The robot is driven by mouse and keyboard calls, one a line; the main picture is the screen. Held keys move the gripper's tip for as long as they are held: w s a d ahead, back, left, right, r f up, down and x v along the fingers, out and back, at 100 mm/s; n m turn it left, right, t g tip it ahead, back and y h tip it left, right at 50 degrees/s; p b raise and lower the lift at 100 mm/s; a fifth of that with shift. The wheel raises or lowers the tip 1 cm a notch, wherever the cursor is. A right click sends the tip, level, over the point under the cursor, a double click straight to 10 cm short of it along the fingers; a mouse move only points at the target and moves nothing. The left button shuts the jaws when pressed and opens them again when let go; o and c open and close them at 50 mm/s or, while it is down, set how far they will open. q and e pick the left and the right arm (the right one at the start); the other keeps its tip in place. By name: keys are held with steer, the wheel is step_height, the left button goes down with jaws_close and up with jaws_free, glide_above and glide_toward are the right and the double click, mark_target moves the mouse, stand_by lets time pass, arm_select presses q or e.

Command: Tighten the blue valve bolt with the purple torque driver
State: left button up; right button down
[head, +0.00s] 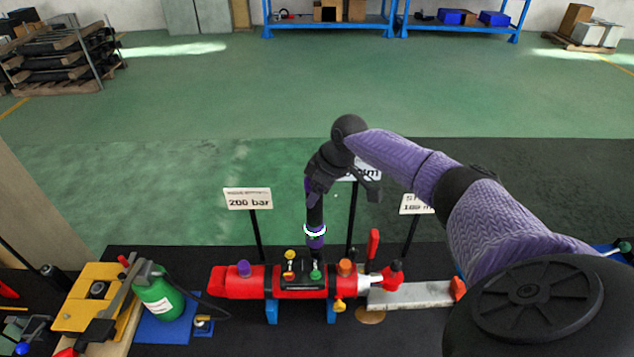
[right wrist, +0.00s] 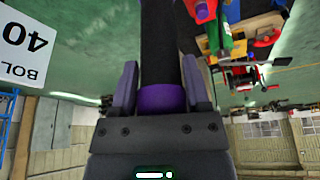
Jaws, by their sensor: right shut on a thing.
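My right gripper (head: 318,188) is shut on the purple torque driver (head: 315,240), which has a black shaft and a lit ring. The driver hangs upright over the back of the red cylinder (head: 225,280). Its lower end is close to the cylinder's middle block; I cannot tell whether it touches. In the right wrist view the driver (right wrist: 160,98) sits between both fingers. The cylinder's top carries a purple bolt (head: 243,268), a yellow one (head: 290,264), a green one (head: 315,273) and an orange one (head: 346,267). I cannot make out a blue valve bolt. My left gripper is not in view.
Blue supports (head: 272,312) hold the cylinder on a black bench. Signs on posts, one reading 200 bar (head: 248,199), stand behind it. A green bottle (head: 158,295) and yellow device (head: 88,290) are at left. A red-handled tool (head: 373,246) stands close on the right.

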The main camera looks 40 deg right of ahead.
steer(key=shift+f+p, duration=0.1)
steer(key=shift+p, duration=0.5)
stand_by(2.4)
step_height(320, 180, up, 5)
steer(key=p, duration=0.5)
steer(key=shift+r, duration=0.2)
steer(key=shift+f, duration=0.1)
